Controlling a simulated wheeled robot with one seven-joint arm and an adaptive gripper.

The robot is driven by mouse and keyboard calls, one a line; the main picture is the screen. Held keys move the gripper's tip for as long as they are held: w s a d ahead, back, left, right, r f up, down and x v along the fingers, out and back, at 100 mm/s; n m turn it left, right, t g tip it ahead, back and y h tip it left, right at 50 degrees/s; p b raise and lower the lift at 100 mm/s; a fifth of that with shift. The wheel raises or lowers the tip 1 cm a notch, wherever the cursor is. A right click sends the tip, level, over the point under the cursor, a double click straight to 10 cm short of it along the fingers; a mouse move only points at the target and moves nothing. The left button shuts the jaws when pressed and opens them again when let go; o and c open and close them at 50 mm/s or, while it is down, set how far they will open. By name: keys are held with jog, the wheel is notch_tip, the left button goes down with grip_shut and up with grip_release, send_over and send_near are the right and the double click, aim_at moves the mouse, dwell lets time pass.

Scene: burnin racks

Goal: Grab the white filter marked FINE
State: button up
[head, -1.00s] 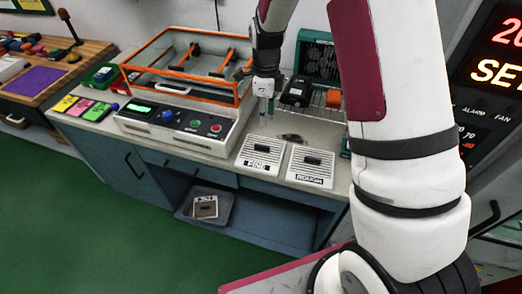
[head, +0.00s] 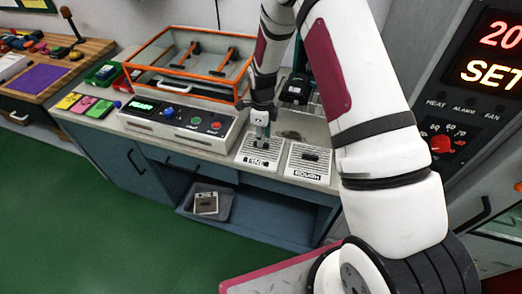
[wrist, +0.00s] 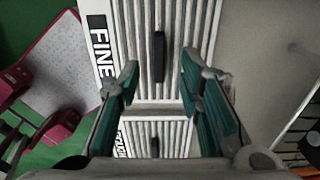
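The white filter marked FINE (head: 250,157) lies flat near the front edge of the counter, and its ribbed face, black label and dark handle also show in the wrist view (wrist: 173,40). My gripper (head: 262,141) is over the FINE filter in the head view. In the wrist view my gripper (wrist: 157,80) is open, with its green fingertips apart on either side of the dark handle (wrist: 159,57). I cannot tell whether the fingers touch the filter. The filter marked ROUGH (head: 309,163) lies just to the right; it also shows in the wrist view (wrist: 165,137).
An orange-framed machine with a button panel (head: 184,122) stands left of the filters. A grey bin (head: 215,207) holding another filter (head: 206,203) sits on the lower shelf. A black device (head: 297,88) stands behind. Green floor (head: 90,225) is open in front.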

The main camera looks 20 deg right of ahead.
aim_at(261, 149)
jog(key=shift+a+f, duration=0.1)
jog(key=shift+f, duration=1.45)
grip_shut()
